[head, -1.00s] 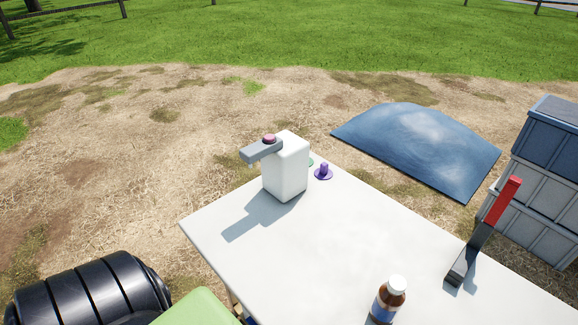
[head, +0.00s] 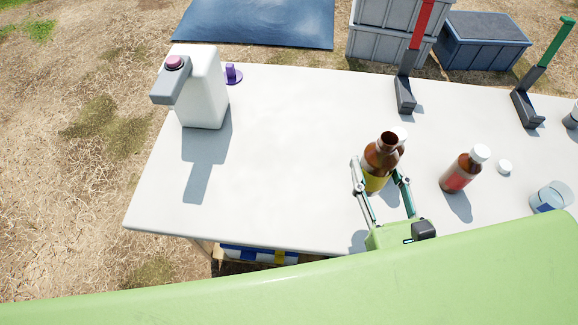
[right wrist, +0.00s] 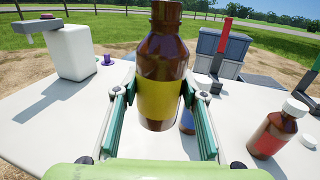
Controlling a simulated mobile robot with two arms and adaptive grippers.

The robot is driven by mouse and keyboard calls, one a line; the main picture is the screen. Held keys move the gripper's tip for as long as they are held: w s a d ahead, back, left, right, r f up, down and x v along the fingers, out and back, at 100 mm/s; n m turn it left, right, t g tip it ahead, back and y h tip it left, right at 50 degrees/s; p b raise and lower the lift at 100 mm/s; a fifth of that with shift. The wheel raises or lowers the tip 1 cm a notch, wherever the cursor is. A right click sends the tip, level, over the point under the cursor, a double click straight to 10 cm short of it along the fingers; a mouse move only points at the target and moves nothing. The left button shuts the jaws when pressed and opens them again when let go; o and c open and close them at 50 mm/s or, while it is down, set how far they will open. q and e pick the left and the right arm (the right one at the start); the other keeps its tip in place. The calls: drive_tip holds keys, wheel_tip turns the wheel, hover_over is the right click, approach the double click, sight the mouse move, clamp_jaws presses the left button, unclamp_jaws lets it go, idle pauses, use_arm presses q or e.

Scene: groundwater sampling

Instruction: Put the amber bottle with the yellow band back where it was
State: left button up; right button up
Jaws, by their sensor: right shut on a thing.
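The amber bottle with the yellow band (head: 376,180) is upright between the fingers of my right gripper (head: 382,188), which is shut on it. Its mouth is open, with no cap on it. In the right wrist view the bottle (right wrist: 160,98) stands between both fingers (right wrist: 158,115); I cannot tell whether its base touches the table. A white cap (head: 504,166) lies on the white table (head: 285,150), right of the red-banded bottle. My left gripper is not in view.
A blue-banded bottle (right wrist: 187,122) stands close behind the held one, mostly hidden. A capped red-banded amber bottle (head: 462,172) stands to the right, with a beaker (head: 552,196) beyond. A white dispenser (head: 203,95) stands at the left. The table's left middle is clear.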

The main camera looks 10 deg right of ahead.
drive_tip(key=shift+w+a+f, duration=1.1)
drive_tip(key=shift+w+f, duration=0.85)
drive_tip(key=shift+f, duration=0.2)
drive_tip(key=shift+w+a+f, duration=1.15)
drive_tip(key=shift+w+f, duration=0.85)
drive_tip(key=shift+f, duration=0.15)
drive_tip(key=shift+w+a+f, duration=1.1)
drive_tip(key=shift+w+f, duration=0.85)
drive_tip(key=shift+f, duration=0.2)
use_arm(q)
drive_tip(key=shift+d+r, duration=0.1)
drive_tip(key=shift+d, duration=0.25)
use_arm(e)
drive_tip(key=shift+f, duration=0.2)
drive_tip(key=o, duration=1.4)
drive_tip(key=shift+r, duration=0.1)
